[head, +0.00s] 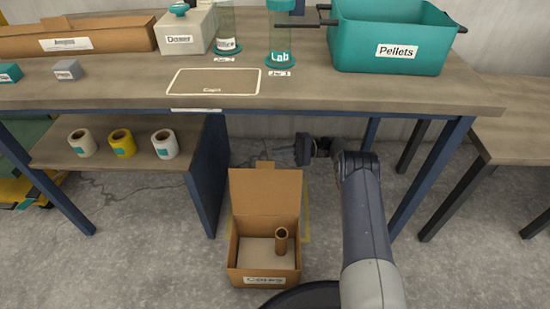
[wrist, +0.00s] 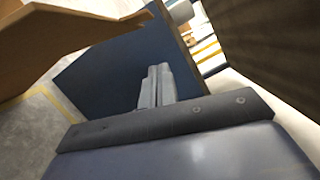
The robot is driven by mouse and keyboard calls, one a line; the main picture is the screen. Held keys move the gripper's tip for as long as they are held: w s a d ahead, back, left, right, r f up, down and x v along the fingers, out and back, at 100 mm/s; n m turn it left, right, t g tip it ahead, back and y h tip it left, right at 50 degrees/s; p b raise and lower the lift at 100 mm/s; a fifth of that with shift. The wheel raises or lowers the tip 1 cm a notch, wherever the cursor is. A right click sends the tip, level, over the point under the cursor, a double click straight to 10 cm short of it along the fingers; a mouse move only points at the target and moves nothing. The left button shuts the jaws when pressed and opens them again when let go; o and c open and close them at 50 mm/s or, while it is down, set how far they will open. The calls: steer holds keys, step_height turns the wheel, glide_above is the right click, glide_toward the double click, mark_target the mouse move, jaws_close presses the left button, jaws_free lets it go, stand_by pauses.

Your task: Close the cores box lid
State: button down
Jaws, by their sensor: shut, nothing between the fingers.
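The cores box (head: 239,258) is an open brown cardboard box on the floor below the table, with a white label on its front. Its lid (head: 265,203) stands up at the back edge, with a small tab on top. One brown cardboard core (head: 281,240) stands inside. My gripper (head: 282,150) is shut and empty, beyond the lid and just above its top edge in the picture. In the wrist view the closed fingers (wrist: 156,86) show, and a brown cardboard flap, likely the lid (wrist: 70,45), fills the upper left, apart from the fingers.
A dark blue table panel (head: 208,178) stands left of the box. The table top (head: 130,92) overhangs behind, carrying a teal Pellets bin (head: 390,30) and jars. A lower shelf holds tape rolls (head: 122,142). Floor (head: 150,250) left of the box is clear.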

steer(key=shift+s+a+r, duration=0.15)
steer(key=shift+s+a, duration=0.15)
steer(key=shift+s, duration=0.45)
steer(key=shift+s+a+r, duration=0.2)
steer(key=shift+s+a, duration=0.15)
steer(key=shift+s, duration=0.4)
steer(key=shift+s+a+r, duration=0.15)
steer(key=shift+s+a, duration=0.15)
steer(key=shift+s, duration=0.45)
steer(key=shift+s, duration=0.1)
